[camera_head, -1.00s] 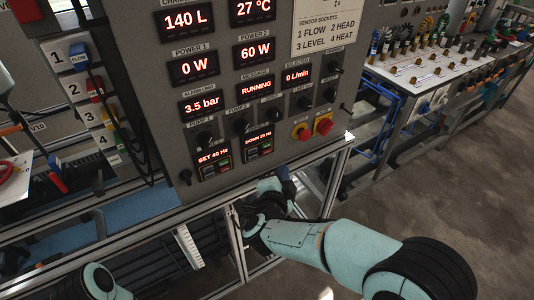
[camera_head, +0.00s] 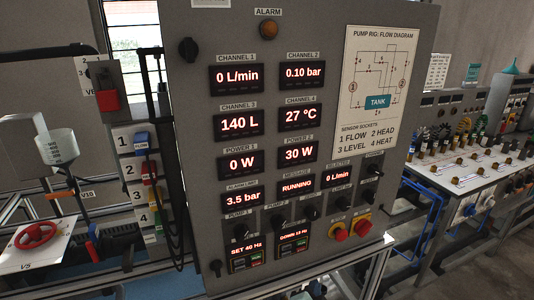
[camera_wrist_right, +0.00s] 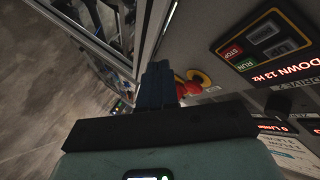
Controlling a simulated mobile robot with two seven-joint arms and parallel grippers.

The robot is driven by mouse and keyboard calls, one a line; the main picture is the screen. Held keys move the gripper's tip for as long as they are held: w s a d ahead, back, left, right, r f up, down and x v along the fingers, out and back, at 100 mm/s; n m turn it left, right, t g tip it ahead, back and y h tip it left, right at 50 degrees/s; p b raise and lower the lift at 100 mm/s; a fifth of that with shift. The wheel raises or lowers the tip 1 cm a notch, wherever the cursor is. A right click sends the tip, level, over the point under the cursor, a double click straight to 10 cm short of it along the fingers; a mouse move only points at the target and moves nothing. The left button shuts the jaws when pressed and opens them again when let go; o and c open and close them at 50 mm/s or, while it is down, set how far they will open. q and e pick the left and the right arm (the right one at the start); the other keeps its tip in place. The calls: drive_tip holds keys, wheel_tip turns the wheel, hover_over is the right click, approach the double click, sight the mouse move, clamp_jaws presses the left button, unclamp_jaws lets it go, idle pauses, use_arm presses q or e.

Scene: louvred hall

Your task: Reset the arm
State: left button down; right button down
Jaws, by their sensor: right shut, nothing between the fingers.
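My right gripper (camera_wrist_right: 158,85) shows in the right wrist view, its dark blue fingers shut together with nothing between them. It is close in front of the control panel. The red and yellow knobs (camera_wrist_right: 194,82) are just beyond and beside the fingertips; contact cannot be told. A display reading DOWN 13 Hz with RUN and STOP buttons (camera_wrist_right: 232,58) is to their right. In the head view the grey control panel (camera_head: 205,200) fills the middle, and neither arm can be made out. My left gripper is not in view.
A metal frame (camera_wrist_right: 143,40) runs beside the fingers. In the head view, a red valve wheel (camera_head: 35,236) and a funnel (camera_head: 55,146) stand at the left. A bench with several sockets (camera_head: 462,170) stands at the right. Open floor shows at the lower right.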

drive_tip(key=s+d+f+n+g+y, duration=0.1)
drive_tip(key=s+f+n+g, duration=0.15)
drive_tip(key=f, duration=0.55)
drive_tip(key=s+d+f+n+g+y+p, duration=0.15)
drive_tip(key=s+f, duration=0.25)
drive_tip(key=f, duration=0.4)
drive_tip(key=s+f+n+g+y+b, duration=0.1)
drive_tip(key=s+f+n+g, duration=0.15)
drive_tip(key=f, duration=0.55)
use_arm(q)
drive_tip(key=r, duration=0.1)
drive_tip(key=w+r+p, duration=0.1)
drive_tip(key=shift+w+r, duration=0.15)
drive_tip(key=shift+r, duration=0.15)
use_arm(e)
drive_tip(key=s+a+f+n+g+y, duration=0.1)
drive_tip(key=s+f+g, duration=0.3)
drive_tip(key=s, duration=0.8)
drive_tip(key=s+a+f+n+g+y, duration=0.2)
drive_tip(key=s+f+g+y, duration=0.2)
drive_tip(key=s, duration=0.9)
drive_tip(key=x, duration=0.3)
drive_tip(key=shift+f, duration=0.35)
drive_tip(key=shift+w+d, duration=0.1)
